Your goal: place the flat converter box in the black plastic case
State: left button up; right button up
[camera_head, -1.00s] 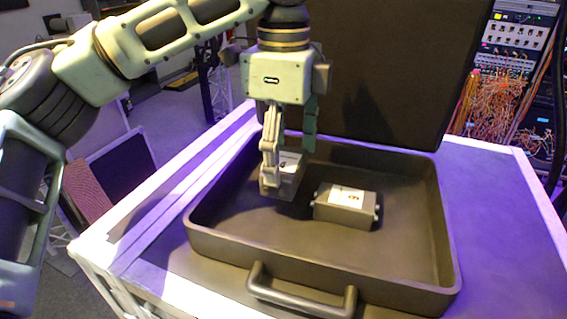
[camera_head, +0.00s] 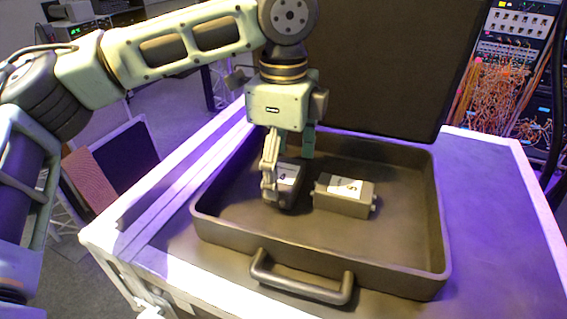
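The black plastic case (camera_head: 215,236) lies open on the table, its lid (camera_head: 385,80) raised at the back. My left gripper (camera_head: 288,165) reaches down into the case. Its fingers are around a small dark box with a white label (camera_head: 288,174), seemingly shut on it. That box is low inside the left-middle of the case; whether it touches the floor I cannot tell. A second grey-brown box with a white label and end connectors (camera_head: 343,197) lies on the case floor just to the right. Which one is the flat converter box is not clear. My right gripper is not in view.
The table (camera_head: 487,230) has bare room to the right of the case. The case handle (camera_head: 300,288) sticks out at the front. A rack with orange cables (camera_head: 505,110) stands at the back right. The right part of the case floor is free.

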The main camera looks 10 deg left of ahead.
aim_at(284, 173)
pick_arm(q)
jog(key=shift+w, duration=0.1)
notch_tip(284, 173, up, 6)
jog(key=shift+r+b, duration=0.15)
jog(key=shift+b, duration=1.05)
notch_tip(284, 173, up, 6)
jog(key=shift+p, duration=0.4)
